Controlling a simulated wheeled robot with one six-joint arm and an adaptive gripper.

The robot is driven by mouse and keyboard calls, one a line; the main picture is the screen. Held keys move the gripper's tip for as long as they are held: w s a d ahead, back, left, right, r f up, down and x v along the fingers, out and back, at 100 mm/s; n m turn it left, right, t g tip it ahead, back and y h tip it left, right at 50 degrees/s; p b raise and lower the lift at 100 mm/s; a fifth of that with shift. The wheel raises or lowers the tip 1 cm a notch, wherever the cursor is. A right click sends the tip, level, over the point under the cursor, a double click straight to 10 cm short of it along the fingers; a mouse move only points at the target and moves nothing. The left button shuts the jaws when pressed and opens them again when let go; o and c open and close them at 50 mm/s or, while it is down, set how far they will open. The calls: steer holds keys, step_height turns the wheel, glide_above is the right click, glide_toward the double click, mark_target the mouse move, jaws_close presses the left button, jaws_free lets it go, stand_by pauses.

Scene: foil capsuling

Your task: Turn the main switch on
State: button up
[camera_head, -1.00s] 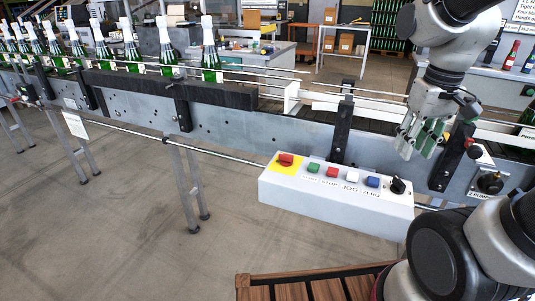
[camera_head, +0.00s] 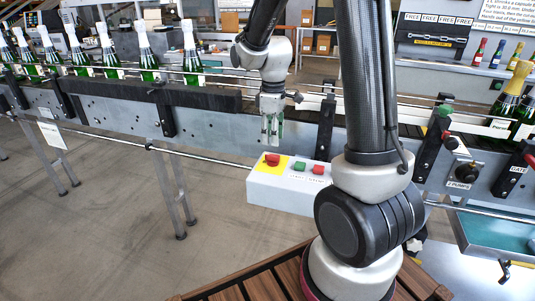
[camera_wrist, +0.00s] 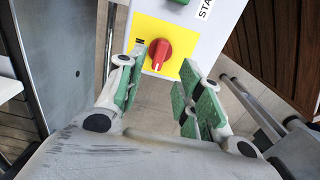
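The main switch is a red rotary knob (camera_head: 272,159) on a yellow plate (camera_head: 284,172) at the left end of the white control box (camera_head: 280,196). In the wrist view the red knob (camera_wrist: 158,55) shows a white mark at its lower side, and the yellow plate (camera_wrist: 178,35) surrounds it. My gripper (camera_head: 272,143) points down just above the switch. In the wrist view my gripper (camera_wrist: 157,72) is open, with its green-padded fingers well apart on either side of the knob. I see no contact with it.
A green button (camera_head: 299,167) and a red button (camera_head: 318,169) sit right of the switch. My arm hides the box's right part. The conveyor (camera_head: 210,125) with several bottles runs behind. A wooden slatted surface (camera_head: 240,285) lies in front.

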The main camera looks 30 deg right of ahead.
mark_target(273, 155)
step_height(273, 155, down, 7)
steer(key=shift+d+f, duration=0.1)
stand_by(0.3)
steer(key=shift+s, duration=0.1)
jaws_close()
